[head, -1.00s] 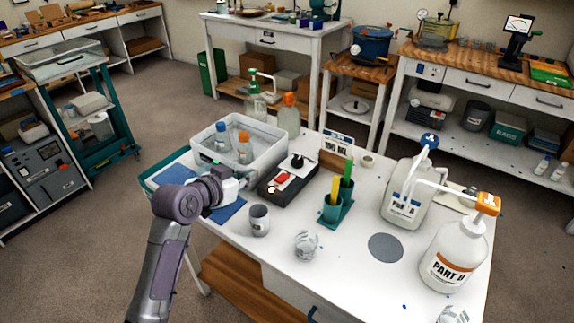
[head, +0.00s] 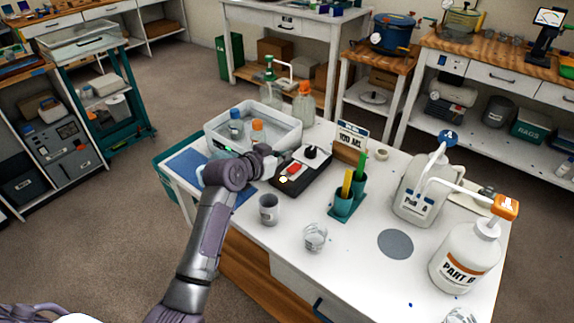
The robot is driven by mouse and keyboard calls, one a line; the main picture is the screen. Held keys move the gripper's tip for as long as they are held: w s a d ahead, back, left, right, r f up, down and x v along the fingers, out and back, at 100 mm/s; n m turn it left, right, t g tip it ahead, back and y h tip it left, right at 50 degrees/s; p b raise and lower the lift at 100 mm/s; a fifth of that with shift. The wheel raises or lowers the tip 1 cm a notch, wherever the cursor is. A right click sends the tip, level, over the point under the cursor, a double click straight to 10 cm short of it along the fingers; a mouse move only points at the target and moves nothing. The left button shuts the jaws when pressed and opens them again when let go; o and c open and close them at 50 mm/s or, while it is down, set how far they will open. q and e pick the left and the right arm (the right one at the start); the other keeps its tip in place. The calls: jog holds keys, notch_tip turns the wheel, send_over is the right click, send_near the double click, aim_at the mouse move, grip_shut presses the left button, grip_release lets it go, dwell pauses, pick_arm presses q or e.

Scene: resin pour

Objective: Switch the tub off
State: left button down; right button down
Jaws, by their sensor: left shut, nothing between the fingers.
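The tub (head: 287,133) is a pale open container at the left rear of the white table, with a blue-capped bottle (head: 236,124) and an orange-capped bottle (head: 257,131) in it. Right in front of it sits a dark control box (head: 318,172) with a red switch (head: 294,170), a black knob (head: 310,152) and a small glowing yellow light (head: 283,179). My left gripper (head: 272,163) is shut and empty at the box's left side, near the red switch; whether it touches cannot be told. Its wrist partly hides it. My right gripper is not in view.
A grey cup (head: 268,209) and a clear cup (head: 315,237) stand in front of the box. A teal holder (head: 343,206) with sticks stands to the right, then the Part A jug (head: 415,195) and Part B bottle (head: 463,262). A blue mat (head: 187,166) lies at left.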

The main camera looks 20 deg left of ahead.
aim_at(294, 166)
pick_arm(q)
jog(key=shift+x, duration=1)
notch_tip(294, 166, down, 3)
jog(key=shift+d+r, duration=0.1)
jog(key=shift+r, duration=0.1)
jog(key=shift+s+f, duration=0.1)
jog(key=shift+f, duration=0.7)
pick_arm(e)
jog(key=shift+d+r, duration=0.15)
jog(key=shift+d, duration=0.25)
pick_arm(q)
jog(key=shift+s+a+f, duration=0.15)
jog(key=shift+a+f, duration=0.05)
jog(key=shift+f, duration=0.25)
jog(key=shift+s, duration=0.1)
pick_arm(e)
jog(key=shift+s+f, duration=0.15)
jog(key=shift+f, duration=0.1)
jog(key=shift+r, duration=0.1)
